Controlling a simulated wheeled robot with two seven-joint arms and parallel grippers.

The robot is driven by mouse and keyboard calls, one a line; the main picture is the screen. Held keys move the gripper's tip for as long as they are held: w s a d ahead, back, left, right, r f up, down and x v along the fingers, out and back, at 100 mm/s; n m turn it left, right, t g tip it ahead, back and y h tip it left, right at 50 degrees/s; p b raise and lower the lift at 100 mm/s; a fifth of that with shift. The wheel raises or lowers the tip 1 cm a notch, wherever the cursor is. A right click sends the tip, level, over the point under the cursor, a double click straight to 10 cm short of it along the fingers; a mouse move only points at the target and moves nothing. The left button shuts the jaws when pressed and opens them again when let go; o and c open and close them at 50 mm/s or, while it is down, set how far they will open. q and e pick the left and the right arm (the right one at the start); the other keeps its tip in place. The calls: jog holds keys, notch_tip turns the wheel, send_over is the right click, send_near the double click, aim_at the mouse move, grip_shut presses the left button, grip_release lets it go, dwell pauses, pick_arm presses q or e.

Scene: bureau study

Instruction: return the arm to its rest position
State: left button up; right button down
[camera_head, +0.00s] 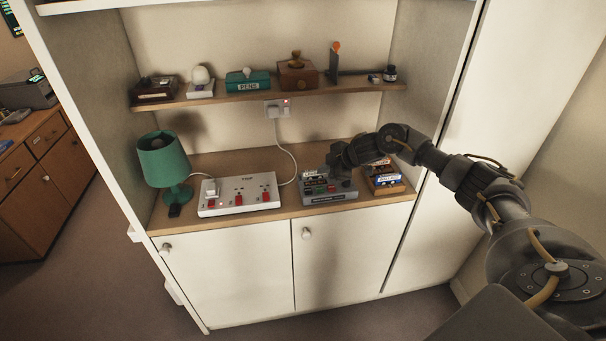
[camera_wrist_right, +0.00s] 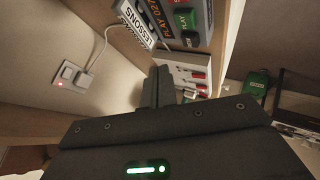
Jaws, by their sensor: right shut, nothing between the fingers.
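My right arm (camera_head: 480,190) reaches in from the right of the head view, stretched toward the bureau's desk shelf. Its gripper (camera_head: 340,162) is above the back of a grey tape machine (camera_head: 330,198) with dark keys; whether it touches is unclear. In the right wrist view the fingers (camera_wrist_right: 157,88) are shut together with nothing between them. The tape machine (camera_wrist_right: 195,15) shows there with a green PLAY key, beside a white LESSONS label (camera_wrist_right: 138,22). My left gripper is not in view.
A white socket board (camera_head: 240,205) with red switches and a green lamp (camera_head: 164,158) stand left of the machine. Small boxes (camera_head: 384,180) stand right of it. An upper shelf (camera_head: 225,98) holds several objects. A cable (camera_head: 292,155) hangs from the wall socket (camera_head: 278,109).

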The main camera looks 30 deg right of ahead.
jog(key=s+a+f+m, duration=0.1)
jog(key=s+a+f, duration=0.45)
jog(key=a, duration=0.45)
jog(key=s+a+f, duration=0.5)
jog(key=a+f, duration=0.1)
jog(key=a, duration=0.4)
jog(key=s+f+m+g+h, duration=0.1)
jog(key=s+m+g+h, duration=0.3)
jog(key=s, duration=1.2)
jog(key=s+f+m+g+y, duration=0.1)
jog(key=s+m, duration=0.6)
jog(key=s, duration=0.9)
notch_tip(320, 180, down, 31)
jog(key=s+g+b, duration=0.1)
jog(key=b, duration=0.3)
jog(key=s+d+f+n+g+b, duration=0.1)
jog(key=s+d+f+b, duration=0.1)
jog(key=s+f, duration=1.4)
jog(key=shift+s+d+f+g, duration=0.2)
jog(key=shift+d+f+g, duration=0.1)
jog(key=shift+d+f, duration=0.55)
